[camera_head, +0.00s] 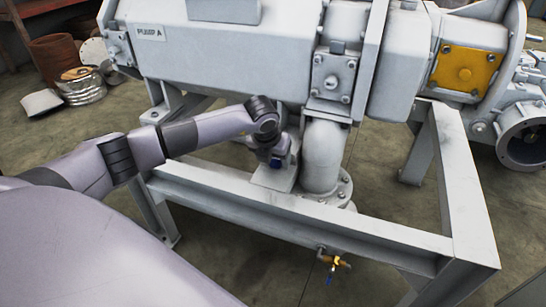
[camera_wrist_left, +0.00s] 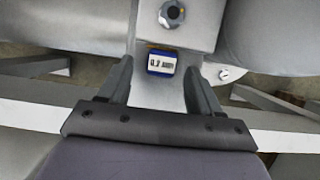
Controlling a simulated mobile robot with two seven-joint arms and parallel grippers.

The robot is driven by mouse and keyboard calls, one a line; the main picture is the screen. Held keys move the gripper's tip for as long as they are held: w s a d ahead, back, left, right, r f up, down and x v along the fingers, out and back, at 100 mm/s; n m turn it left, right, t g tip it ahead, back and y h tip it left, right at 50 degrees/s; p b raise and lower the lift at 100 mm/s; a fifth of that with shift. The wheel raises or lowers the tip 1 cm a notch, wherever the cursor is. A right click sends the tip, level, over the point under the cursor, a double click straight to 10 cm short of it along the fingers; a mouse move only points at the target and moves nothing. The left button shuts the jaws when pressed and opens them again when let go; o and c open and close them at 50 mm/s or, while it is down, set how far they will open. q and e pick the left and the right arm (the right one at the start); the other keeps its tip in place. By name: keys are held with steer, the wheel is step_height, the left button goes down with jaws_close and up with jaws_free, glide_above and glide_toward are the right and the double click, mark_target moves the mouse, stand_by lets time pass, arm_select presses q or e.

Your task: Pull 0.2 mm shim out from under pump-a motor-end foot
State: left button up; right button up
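The 0.2 mm shim shows a blue tab with a white printed label (camera_wrist_left: 162,63) in the left wrist view. It sticks out from under the edge of a grey foot (camera_wrist_left: 196,35) with a bolt on top. My left gripper (camera_wrist_left: 158,66) is open, with one finger on each side of the tab and gaps visible on both sides. In the head view my left gripper (camera_head: 274,156) is at the support pad (camera_head: 271,179) beneath pump A (camera_head: 230,55), with a small blue patch by it. My wrist hides the foot there. My right gripper is not in view.
A vertical pipe (camera_head: 323,155) with a bolted flange stands just right of my gripper. The frame's front beam (camera_head: 300,217) runs below my arm. A brass valve (camera_head: 333,261) hangs under that beam. Wound coils (camera_head: 83,85) lie on the floor at back left.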

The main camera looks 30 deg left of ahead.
mark_target(269, 179)
arm_select(q)
steer(key=c, duration=1.1)
steer(key=shift+s+d+p, duration=0.15)
steer(key=shift+s+p, duration=0.3)
steer(key=shift+s, duration=0.25)
steer(key=shift+s+d+p, duration=0.15)
steer(key=shift+s+p, duration=0.3)
steer(key=shift+s, duration=0.2)
steer(key=shift+s+d+p, duration=0.2)
steer(key=shift+s+p, duration=0.15)
steer(key=shift+s, duration=0.3)
steer(key=shift+s+d+p, duration=0.15)
steer(key=shift+s+p, duration=0.15)
steer(key=shift+s, duration=0.35)
steer(key=shift+r+p, duration=1.85)
steer(key=shift+r, duration=0.7)
